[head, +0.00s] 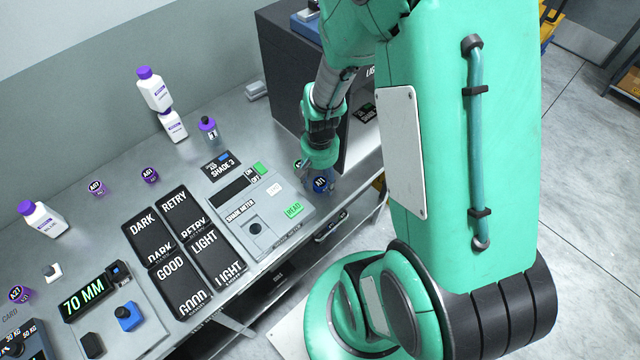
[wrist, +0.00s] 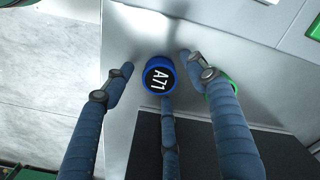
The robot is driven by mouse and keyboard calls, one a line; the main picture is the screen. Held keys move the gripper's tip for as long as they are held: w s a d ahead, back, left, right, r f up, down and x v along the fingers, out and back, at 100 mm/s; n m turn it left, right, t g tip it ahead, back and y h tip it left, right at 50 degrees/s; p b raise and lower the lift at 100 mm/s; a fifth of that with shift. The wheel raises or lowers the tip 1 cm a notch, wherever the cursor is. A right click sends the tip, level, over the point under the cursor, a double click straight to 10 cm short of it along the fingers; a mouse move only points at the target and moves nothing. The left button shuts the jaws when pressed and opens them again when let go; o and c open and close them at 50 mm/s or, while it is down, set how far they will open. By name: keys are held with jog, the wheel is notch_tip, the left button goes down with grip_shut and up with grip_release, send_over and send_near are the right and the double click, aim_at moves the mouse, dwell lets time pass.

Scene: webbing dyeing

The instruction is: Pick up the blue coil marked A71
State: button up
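The blue coil marked A71 (wrist: 158,75) sits on the grey metal table (wrist: 215,50), its dark round label facing my wrist camera. In the head view the blue coil (head: 320,184) is near the table's front edge, just right of the shade meter. My gripper (wrist: 156,62) is open above it, with one finger to its left, one to its right and a third below it in the wrist view. The side fingers stand apart from the coil; whether the third touches it I cannot tell. In the head view my gripper (head: 316,172) partly covers the coil.
A green item (wrist: 231,84) lies close behind the right finger. The shade meter (head: 262,215) stands left of the coil, and a dark box (head: 285,60) stands behind. Purple coils (head: 150,175) and white bottles (head: 42,218) stand farther left.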

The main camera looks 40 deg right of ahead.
aim_at(320, 181)
jog(key=c, duration=1)
jog(key=shift+r, duration=0.15)
jog(key=shift+r, duration=0.55)
notch_tip(320, 181, up, 2)
jog(key=shift+r+p, duration=0.15)
jog(key=shift+p, duration=0.45)
jog(key=s+a, duration=0.2)
jog(key=s, duration=0.2)
jog(key=s+a+r+p, duration=0.1)
jog(key=s+a, duration=0.1)
jog(key=s, duration=0.3)
jog(key=s+a+p, duration=0.1)
jog(key=s+a, duration=0.1)
jog(key=s, duration=0.3)
jog(key=shift+s+a+r, duration=0.2)
jog(key=shift+s+a, duration=0.05)
jog(key=shift+a, duration=0.15)
